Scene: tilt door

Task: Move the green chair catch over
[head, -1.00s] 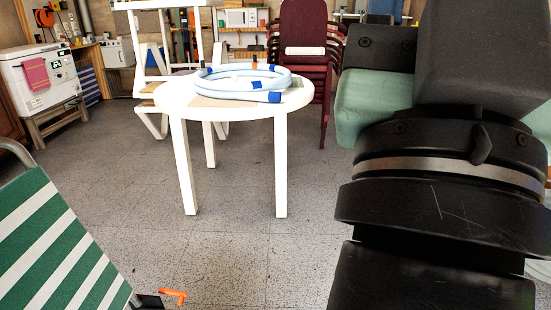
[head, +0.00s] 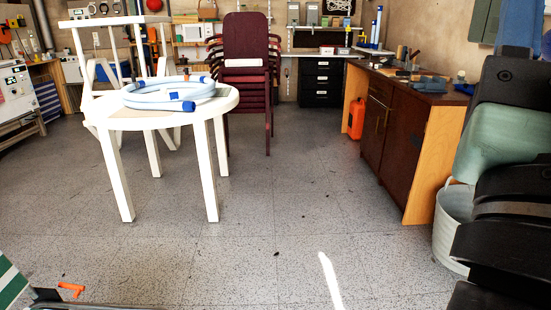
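The green and white striped chair (head: 14,284) shows only as a corner at the lower left edge of the head view. An orange catch (head: 71,288) sticks out beside it, near a dark fitting and a grey metal tube (head: 110,306). Most of the chair is outside the picture. My arm fills the right edge of the view, well apart from the chair. My gripper is not in view, so I cannot see its fingers.
A round white table (head: 160,120) holding a coiled blue hose (head: 168,94) stands at the left. Stacked maroon chairs (head: 246,75) are behind it. A brown workbench (head: 395,130) and a white bucket (head: 452,225) stand at the right. The middle floor is clear.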

